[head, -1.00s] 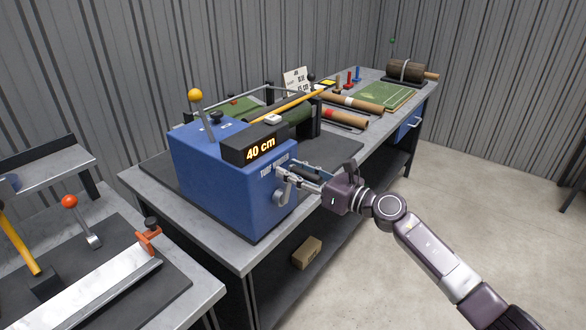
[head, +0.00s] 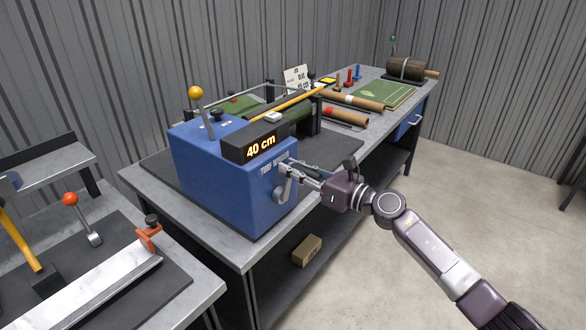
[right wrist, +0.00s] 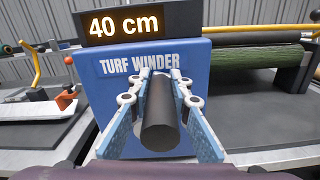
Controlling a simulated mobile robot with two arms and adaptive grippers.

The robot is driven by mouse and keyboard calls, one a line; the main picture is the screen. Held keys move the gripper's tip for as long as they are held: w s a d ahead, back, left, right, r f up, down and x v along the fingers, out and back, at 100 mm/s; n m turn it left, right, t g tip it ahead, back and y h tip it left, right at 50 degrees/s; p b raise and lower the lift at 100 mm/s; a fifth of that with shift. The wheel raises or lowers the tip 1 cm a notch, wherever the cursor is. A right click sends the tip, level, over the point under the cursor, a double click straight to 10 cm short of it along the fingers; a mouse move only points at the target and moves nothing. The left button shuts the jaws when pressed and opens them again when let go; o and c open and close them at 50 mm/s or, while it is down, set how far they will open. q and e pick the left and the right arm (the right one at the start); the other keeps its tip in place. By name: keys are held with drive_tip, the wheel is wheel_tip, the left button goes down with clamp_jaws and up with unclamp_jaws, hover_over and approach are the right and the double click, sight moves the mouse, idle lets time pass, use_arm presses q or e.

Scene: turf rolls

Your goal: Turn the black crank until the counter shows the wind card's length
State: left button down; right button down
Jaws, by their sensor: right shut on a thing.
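The blue turf winder (head: 215,178) stands on the bench. Its counter (head: 261,149) reads 40 cm, also clear in the right wrist view (right wrist: 137,23). The crank (head: 284,190) is on the winder's right-hand face, its grey arm showing below my gripper. My right gripper (head: 296,170) is shut on the crank's black handle (right wrist: 159,122), which lies between the fingers in the right wrist view. The white wind card (head: 297,80) stands behind the winder; its small print looks like a blue job, with the length too small to read surely. My left gripper is not in view.
An orange-knobbed lever (head: 69,201) and a metal plate sit on the left bench. A cardboard box (head: 307,251) is on the lower shelf.

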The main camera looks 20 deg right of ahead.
drive_tip(key=shift+w+d+f+m, duration=0.15)
drive_tip(key=shift+w+d+m, duration=0.05)
drive_tip(key=shift+d+m, duration=0.2)
idle(0.4)
drive_tip(key=shift+w+d+f+m+b, duration=0.35)
drive_tip(key=shift+d+m, duration=0.1)
drive_tip(key=shift+m, duration=0.35)
drive_tip(key=shift+w+d+f+m+b, duration=0.35)
drive_tip(key=shift+f+m, duration=0.35)
drive_tip(key=shift+m, duration=0.45)
drive_tip(key=shift+w+d+f+m+b, duration=0.1)
drive_tip(key=shift+w+d+f+m, duration=0.2)
drive_tip(key=shift+d+f+m, duration=0.65)
drive_tip(key=shift+w+d+f+m+b, duration=0.1)
drive_tip(key=shift+w+f+m+b, duration=0.25)
drive_tip(key=shift+m, duration=1.05)
drive_tip(key=shift+f, duration=0.15)
drive_tip(key=c, duration=2.1)
unclamp_jaws()
drive_tip(key=o, duration=0.3)
drive_tip(key=shift+o, duration=0.2)
